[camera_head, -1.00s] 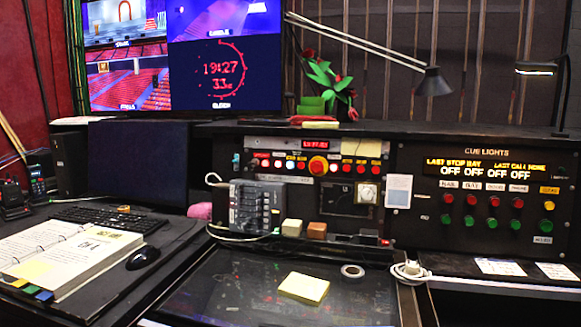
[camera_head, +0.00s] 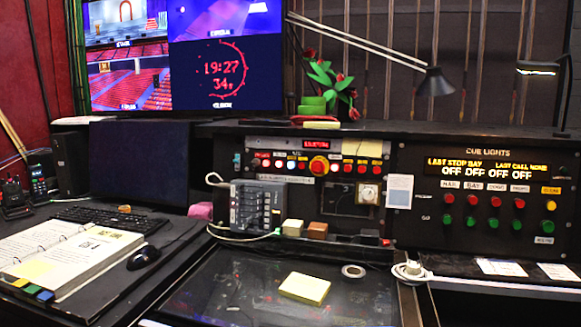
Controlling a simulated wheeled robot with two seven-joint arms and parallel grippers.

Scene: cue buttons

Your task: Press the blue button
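That panel (camera_head: 290,182) carries a row of small red and white buttons and a large red button (camera_head: 319,166). The cue lights panel (camera_head: 430,215) at the right has red buttons above green ones and a yellow button (camera_head: 551,206). Neither of my grippers is in view.
A sticky-note pad (camera_head: 304,288) and a tape roll (camera_head: 353,271) lie on the dark glass desk top (camera_head: 230,290). An open binder (camera_head: 70,258), a keyboard (camera_head: 110,219) and a mouse (camera_head: 143,257) lie at the left. A desk lamp (camera_head: 435,83) hangs over the panels.

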